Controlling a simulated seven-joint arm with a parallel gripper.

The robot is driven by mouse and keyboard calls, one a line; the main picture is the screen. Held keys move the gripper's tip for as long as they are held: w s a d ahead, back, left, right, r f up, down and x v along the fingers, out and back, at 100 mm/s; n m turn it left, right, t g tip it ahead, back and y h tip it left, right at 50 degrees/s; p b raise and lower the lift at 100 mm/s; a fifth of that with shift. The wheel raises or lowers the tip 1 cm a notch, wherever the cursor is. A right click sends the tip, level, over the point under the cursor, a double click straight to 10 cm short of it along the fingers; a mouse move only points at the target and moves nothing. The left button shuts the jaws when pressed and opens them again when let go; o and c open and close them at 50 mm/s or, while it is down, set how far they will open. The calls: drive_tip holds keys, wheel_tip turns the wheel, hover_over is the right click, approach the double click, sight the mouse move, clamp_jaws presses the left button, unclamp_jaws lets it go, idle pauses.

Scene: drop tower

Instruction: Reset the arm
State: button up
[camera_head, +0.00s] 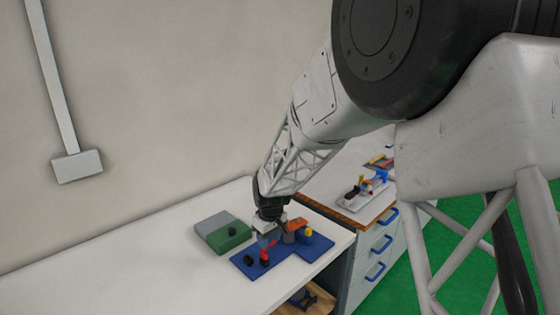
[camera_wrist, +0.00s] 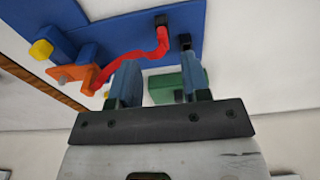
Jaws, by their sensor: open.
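My gripper (camera_head: 268,237) hangs low over the blue board (camera_head: 312,248) on the white worktop in the head view. In the wrist view its two fingers (camera_wrist: 160,66) stand apart with nothing held between them. A red curved strip (camera_wrist: 150,52) with a black end runs across the blue board (camera_wrist: 105,32) to an orange part (camera_wrist: 75,74), beside a yellow knob (camera_wrist: 41,49). One finger appears close to the strip; I cannot tell whether they touch. A black knob (camera_wrist: 185,42) sits on the board, near the other fingertip in the picture.
A green block (camera_head: 226,239) with a dark knob and a grey block (camera_head: 211,222) lie left of the board. A second worktop with a white tray (camera_head: 356,203) of small parts is behind, above blue-handled drawers (camera_head: 376,250). The worktop's front left is clear.

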drive_tip(key=s+d+r+m+t, duration=0.1)
drive_tip(key=s+d+r+m, duration=0.4)
drive_tip(key=s+d+r, duration=1.2)
drive_tip(key=s+d+r+m, duration=0.1)
drive_tip(key=s+d+m, duration=0.1)
drive_tip(key=s, duration=0.8)
drive_tip(key=s+d+r+m, duration=0.1)
drive_tip(key=s+d, duration=0.3)
drive_tip(key=s, duration=0.7)
drive_tip(key=shift+m+t+h, duration=0.3)
drive_tip(key=shift+m+t, duration=0.1)
drive_tip(key=shift+m, duration=0.1)
drive_tip(key=shift+d+r, duration=0.1)
